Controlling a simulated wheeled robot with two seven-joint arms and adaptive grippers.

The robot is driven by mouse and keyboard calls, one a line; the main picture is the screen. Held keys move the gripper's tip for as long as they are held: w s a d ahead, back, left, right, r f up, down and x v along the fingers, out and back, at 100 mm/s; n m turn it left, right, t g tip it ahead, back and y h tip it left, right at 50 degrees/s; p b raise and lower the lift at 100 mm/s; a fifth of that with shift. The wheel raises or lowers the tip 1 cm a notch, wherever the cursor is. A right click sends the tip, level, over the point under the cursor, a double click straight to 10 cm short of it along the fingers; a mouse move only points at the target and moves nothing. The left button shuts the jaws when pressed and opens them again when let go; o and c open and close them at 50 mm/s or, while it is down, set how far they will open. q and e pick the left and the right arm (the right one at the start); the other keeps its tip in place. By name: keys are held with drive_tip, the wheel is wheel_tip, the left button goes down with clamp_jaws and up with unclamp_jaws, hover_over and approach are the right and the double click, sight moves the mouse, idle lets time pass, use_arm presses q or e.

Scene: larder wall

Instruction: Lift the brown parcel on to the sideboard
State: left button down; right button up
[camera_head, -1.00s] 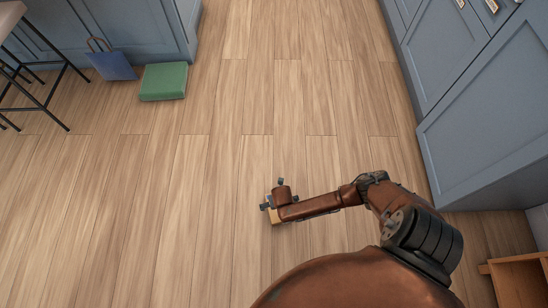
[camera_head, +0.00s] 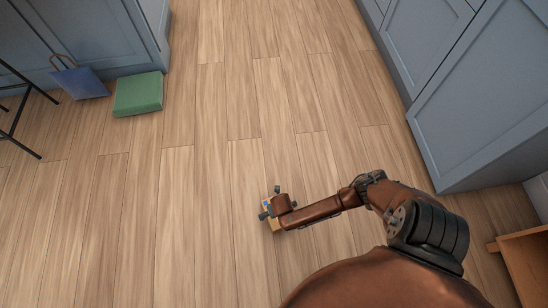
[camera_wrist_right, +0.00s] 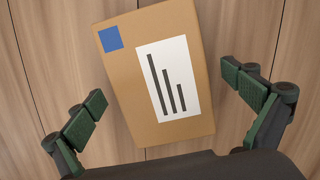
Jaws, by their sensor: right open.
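The brown parcel (camera_wrist_right: 127,62) shows large in the right wrist view, with a blue square and a white label with dark bars. It lies at a tilt over the wooden floor, between the spread fingers of my right gripper (camera_wrist_right: 168,112). The fingers are apart, with a gap on each side of the parcel. In the head view my right gripper (camera_head: 270,208) covers most of the parcel (camera_head: 275,226), and only small tan and blue parts show. My left gripper is not in view. I cannot tell which furniture is the sideboard.
Blue cabinets (camera_head: 480,110) stand at the right. A wooden piece of furniture (camera_head: 525,262) is at the lower right edge. A green cushion (camera_head: 138,94), a blue bag (camera_head: 82,82) and a dark stool (camera_head: 18,110) are at the upper left. The middle floor is clear.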

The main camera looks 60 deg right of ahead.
drive_tip(key=shift+c, duration=0.7)
drive_tip(key=c, duration=1.4)
